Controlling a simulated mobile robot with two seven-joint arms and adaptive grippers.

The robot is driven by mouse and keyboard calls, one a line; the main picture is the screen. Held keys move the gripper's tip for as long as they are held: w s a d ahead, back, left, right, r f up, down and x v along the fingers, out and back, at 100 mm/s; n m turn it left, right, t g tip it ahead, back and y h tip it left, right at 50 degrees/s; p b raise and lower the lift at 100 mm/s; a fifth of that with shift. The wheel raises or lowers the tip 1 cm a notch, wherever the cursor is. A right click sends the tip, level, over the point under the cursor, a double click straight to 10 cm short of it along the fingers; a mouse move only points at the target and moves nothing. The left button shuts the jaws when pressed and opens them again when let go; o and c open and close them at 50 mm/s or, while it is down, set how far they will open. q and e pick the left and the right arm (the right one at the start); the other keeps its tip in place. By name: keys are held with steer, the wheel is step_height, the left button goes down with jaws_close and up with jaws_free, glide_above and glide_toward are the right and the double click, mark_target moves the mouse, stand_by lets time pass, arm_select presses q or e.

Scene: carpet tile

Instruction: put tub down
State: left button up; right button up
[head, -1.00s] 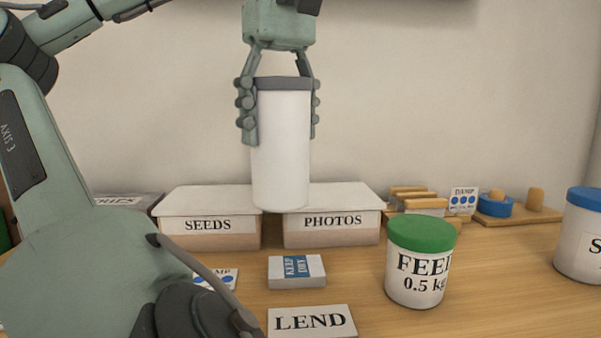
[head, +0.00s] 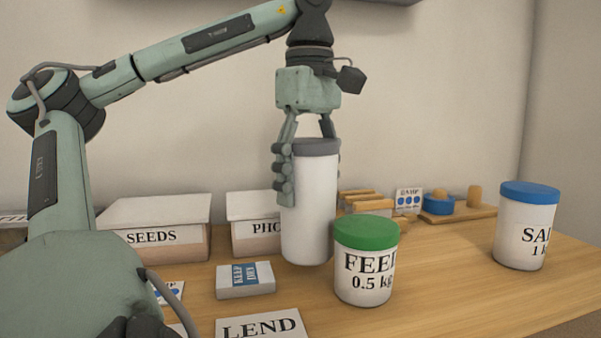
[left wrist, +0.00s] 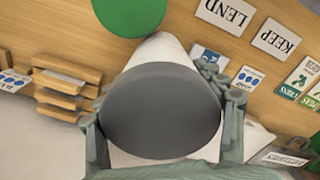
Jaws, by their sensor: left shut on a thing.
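A tall white tub with a grey lid (head: 309,215) is held upright by my left gripper (head: 308,165), whose fingers are shut on both sides of its upper part. The tub hangs behind and to the left of the green-lidded FEED tub (head: 366,272), in front of the PHOTOS box. I cannot tell whether its base touches the table. In the left wrist view the grey lid (left wrist: 160,110) fills the middle between the fingers, and the green lid (left wrist: 130,12) is close beyond it. My right gripper is not in view.
SEEDS box (head: 153,235) and PHOTOS box (head: 252,240) stand at the back. A blue-lidded tub (head: 526,230) stands at right. The wooden table (head: 450,265) is clear between it and FEED.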

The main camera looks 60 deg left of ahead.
mark_target(309, 204)
arm_select(q)
steer(key=shift+f, duration=1.5)
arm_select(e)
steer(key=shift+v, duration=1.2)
arm_select(q)
steer(key=shift+f+b, duration=0.15)
steer(key=shift+b, duration=0.2)
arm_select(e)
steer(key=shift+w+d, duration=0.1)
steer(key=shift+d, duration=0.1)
arm_select(q)
steer(key=o, duration=1.9)
steer(key=shift+c, duration=0.2)
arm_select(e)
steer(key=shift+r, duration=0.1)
